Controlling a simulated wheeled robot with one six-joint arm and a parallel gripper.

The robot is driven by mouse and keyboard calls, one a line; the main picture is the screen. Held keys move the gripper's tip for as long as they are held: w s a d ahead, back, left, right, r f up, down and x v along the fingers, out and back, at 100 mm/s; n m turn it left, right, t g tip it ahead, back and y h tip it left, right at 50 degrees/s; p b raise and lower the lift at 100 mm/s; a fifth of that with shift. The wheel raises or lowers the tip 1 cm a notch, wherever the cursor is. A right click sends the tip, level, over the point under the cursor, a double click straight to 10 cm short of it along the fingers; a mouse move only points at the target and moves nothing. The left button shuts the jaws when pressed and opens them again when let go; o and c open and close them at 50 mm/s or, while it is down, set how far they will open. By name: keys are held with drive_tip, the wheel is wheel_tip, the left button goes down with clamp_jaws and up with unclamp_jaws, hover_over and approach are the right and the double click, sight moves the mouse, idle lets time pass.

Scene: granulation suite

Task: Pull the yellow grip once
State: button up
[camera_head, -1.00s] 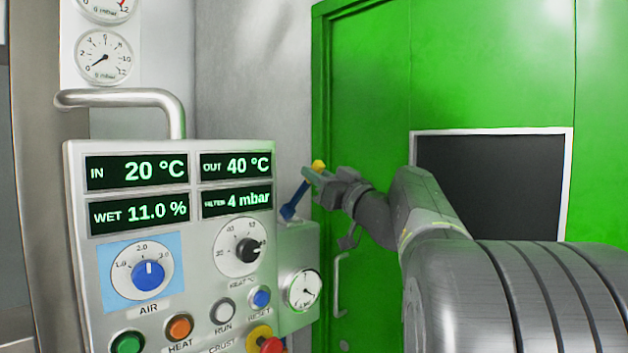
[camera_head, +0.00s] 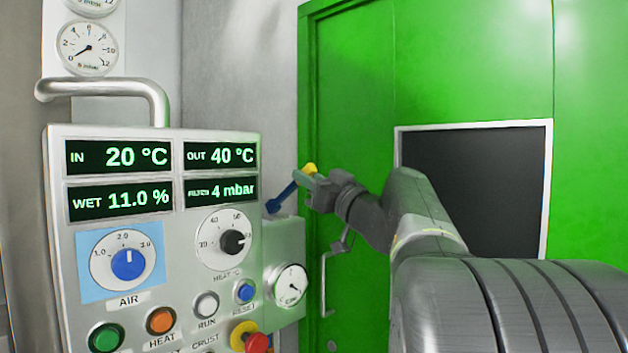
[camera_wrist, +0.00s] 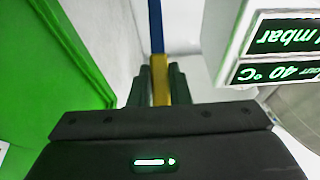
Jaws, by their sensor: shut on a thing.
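The yellow grip (camera_head: 309,169) is at the top end of a blue lever (camera_head: 281,197) that rises at a tilt behind the grey box beside the control panel. My gripper (camera_head: 305,178) reaches it from the right and is shut on the yellow grip. In the wrist view the yellow grip (camera_wrist: 160,82) stands between the two dark fingers, and the blue lever (camera_wrist: 156,25) runs on beyond it. The lever's lower end is hidden behind the grey box in the head view.
The control panel (camera_head: 180,215) with displays, knobs and buttons stands to the left. A grey box with a dial gauge (camera_head: 290,285) adjoins it. A green door (camera_head: 350,80) with a dark window and a handle (camera_head: 326,285) lies close behind my arm. A bent metal pipe (camera_head: 110,88) is above the panel.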

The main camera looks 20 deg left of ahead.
drive_tip(key=shift+s+d+f+b, duration=0.1)
drive_tip(key=shift+d+f+b, duration=0.2)
drive_tip(key=shift+f+b, duration=0.55)
drive_tip(key=shift+s+d+f+b, duration=0.1)
drive_tip(key=shift+d+f+b, duration=0.15)
drive_tip(key=shift+f+b, duration=0.6)
drive_tip(key=o, duration=1.1)
drive_tip(key=shift+a+r, duration=0.1)
drive_tip(key=shift+r, duration=0.3)
drive_tip(key=b+v, duration=0.7)
drive_tip(key=v, duration=0.2)
